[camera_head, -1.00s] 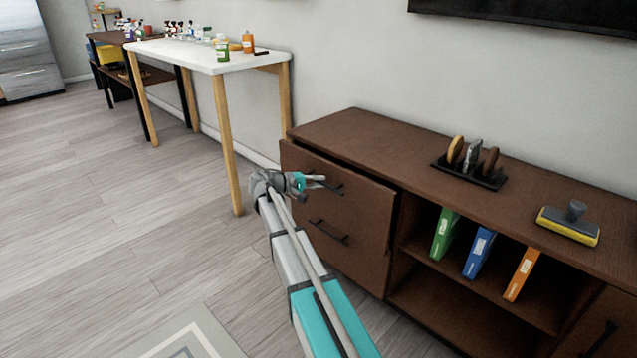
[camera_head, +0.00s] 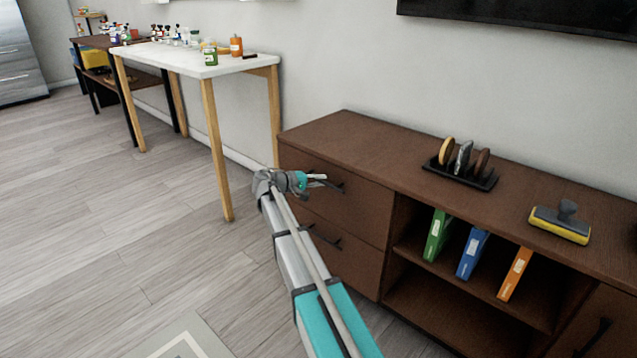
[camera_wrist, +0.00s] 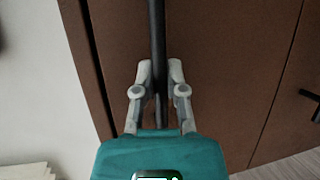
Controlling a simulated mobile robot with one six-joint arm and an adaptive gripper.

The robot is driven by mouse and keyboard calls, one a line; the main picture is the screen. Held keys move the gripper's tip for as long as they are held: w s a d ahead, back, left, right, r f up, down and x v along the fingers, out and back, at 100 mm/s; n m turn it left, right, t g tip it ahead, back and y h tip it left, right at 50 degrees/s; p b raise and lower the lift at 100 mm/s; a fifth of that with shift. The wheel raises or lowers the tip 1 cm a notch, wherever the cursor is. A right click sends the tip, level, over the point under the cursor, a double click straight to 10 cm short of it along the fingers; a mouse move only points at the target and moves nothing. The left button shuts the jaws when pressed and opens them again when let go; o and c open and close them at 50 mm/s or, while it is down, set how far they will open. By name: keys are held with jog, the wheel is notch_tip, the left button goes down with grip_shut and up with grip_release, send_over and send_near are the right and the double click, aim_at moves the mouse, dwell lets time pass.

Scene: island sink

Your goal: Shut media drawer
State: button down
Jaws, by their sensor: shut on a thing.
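The media drawer (camera_head: 355,208) is the upper dark brown drawer at the left end of a low wooden media cabinet. In the head view its front looks flush or nearly flush with the cabinet. My gripper (camera_head: 322,182) is at its black bar handle (camera_head: 340,187). In the wrist view, my gripper (camera_wrist: 160,75) has its two grey fingers on either side of the black handle (camera_wrist: 157,35), shut on it. The drawer front (camera_wrist: 215,50) fills the middle of that view. The inside of the drawer is not visible.
The cabinet's lower drawer (camera_head: 345,262) sits below and looks closed. A rack (camera_head: 470,180) of discs and a yellow-edged brush (camera_head: 560,222) stand on top. A white table (camera_head: 190,62) stands left.

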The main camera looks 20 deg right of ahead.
jog(key=c, duration=0.7)
grip_release()
jog(key=shift+d, duration=0.3)
jog(key=shift+a, duration=0.1)
jog(key=shift+s, duration=0.1)
